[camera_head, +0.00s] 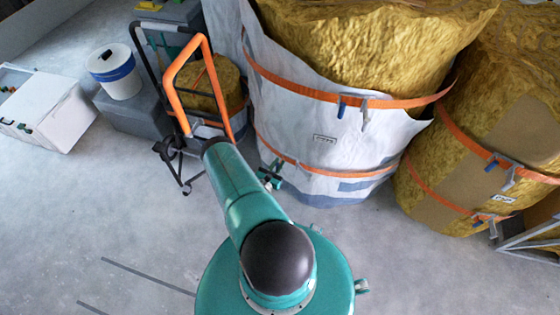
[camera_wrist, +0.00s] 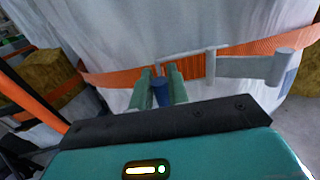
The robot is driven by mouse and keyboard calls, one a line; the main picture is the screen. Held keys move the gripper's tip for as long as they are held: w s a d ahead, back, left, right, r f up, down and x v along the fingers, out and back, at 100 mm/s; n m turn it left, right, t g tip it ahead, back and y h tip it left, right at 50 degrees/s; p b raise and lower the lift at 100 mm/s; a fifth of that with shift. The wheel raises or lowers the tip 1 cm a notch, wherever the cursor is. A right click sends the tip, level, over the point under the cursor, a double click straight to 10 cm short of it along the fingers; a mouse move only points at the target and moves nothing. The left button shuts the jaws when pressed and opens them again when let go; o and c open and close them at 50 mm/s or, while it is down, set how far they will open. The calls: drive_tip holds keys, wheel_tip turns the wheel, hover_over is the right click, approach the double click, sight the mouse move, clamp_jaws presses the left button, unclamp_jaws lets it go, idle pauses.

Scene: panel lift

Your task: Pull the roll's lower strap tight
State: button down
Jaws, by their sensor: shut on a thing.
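The roll (camera_head: 330,125) is yellow insulation in a white wrap, standing upright on the floor. Its lower strap (camera_head: 330,169) is an orange band around the wrap, also seen across the wrist view (camera_wrist: 108,80). My gripper (camera_head: 271,176) is at the left front of the roll, at the lower strap's height. In the wrist view my gripper (camera_wrist: 165,78) has its two green fingers on either side of a blue tab (camera_wrist: 160,93) at the strap. A grey metal buckle (camera_wrist: 245,66) sits on the strap to the right. The fingers partly hide the tab.
An upper orange strap (camera_head: 300,88) circles the same roll. A second strapped roll (camera_head: 450,170) stands close on the right. A cart with an orange handle (camera_head: 172,95) stands left of my arm. A white bucket (camera_head: 116,72) and box (camera_head: 45,108) are farther left. The front floor is open.

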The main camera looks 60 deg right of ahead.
drive_tip(key=a, duration=0.9)
drive_tip(key=shift+w+a, duration=0.25)
drive_tip(key=shift+w, duration=0.1)
drive_tip(key=c, duration=1.4)
unclamp_jaws()
drive_tip(key=shift+d, duration=0.1)
drive_tip(key=a, duration=1.3)
drive_tip(key=shift+w+a, duration=0.2)
drive_tip(key=shift+a, duration=0.2)
